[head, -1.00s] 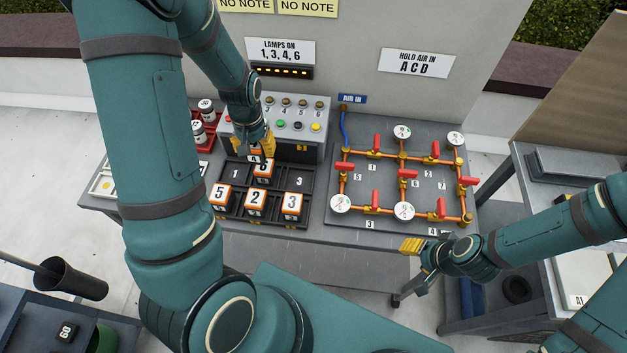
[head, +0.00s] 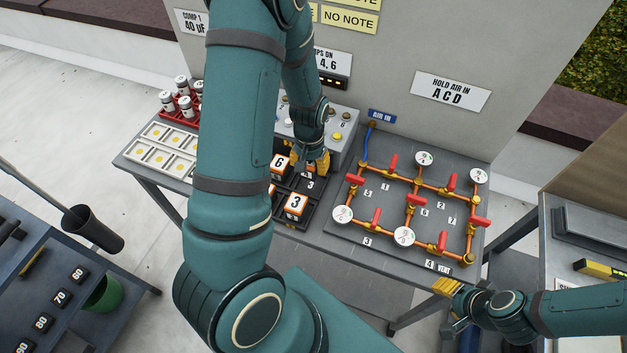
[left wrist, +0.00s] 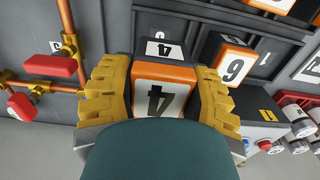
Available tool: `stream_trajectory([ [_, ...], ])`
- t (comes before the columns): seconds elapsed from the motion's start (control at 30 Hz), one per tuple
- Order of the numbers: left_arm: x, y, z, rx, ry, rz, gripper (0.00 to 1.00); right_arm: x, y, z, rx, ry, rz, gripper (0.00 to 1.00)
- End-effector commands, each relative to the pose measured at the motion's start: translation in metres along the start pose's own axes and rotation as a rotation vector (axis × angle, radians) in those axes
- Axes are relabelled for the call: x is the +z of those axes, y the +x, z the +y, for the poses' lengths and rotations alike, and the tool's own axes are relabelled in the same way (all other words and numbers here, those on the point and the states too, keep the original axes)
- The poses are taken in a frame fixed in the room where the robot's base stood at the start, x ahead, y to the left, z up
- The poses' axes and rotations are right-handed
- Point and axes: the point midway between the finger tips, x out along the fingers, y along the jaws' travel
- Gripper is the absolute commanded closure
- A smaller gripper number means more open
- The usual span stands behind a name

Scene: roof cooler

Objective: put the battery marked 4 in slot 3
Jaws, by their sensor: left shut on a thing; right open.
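My left gripper (head: 319,161) is shut on the battery marked 4, an orange and white block (left wrist: 163,88) between the yellow fingers in the left wrist view. In the head view the gripper is at the far right part of the black battery tray (head: 272,219), just behind the slot label 3 (head: 310,184). I cannot tell whether the battery touches the slot floor. My left arm hides the tray's left part. My right gripper (head: 447,287) is open and empty near the table's front edge.
A grey box with buttons and lamps (head: 345,130) stands right behind the tray. To the right is a board with copper pipes, red valves and gauges (head: 350,238). A red rack with white canisters (head: 182,116) is at the left.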

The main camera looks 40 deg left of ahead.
Motion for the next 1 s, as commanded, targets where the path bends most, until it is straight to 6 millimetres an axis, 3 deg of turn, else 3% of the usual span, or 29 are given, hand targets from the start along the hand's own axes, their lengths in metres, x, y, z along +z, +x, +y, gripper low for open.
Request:
stream_trajectory([
  [0.1, 0.0, 0.019, 0.0, 0.0, 0.0, -0.001, 0.93, 0.0, 0.003, 0.001, 0.001, 0.0, 0.0, 0.53],
  [0.33, 0.0, 0.035, 0.0, 0.0, 0.002, 0.0, 0.93, 0.0, 0.004, 0.001, 0.001, 0.001, 0.001, 0.53],
  [0.53, 0.0, 0.062, 0.0, 0.0, 0.001, -0.001, 0.93, 0.0, 0.006, 0.002, 0.002, 0.001, 0.001, 0.53],
  [0.97, -0.001, 0.069, 0.001, 0.001, 0.001, 0.003, 0.93, 0.001, 0.01, 0.004, 0.002, 0.0, 0.001, 0.53],
  [1.0, -0.001, 0.068, 0.001, 0.001, 0.001, 0.002, 0.33, 0.001, 0.009, 0.003, 0.002, 0.0, 0.001, 0.53],
])
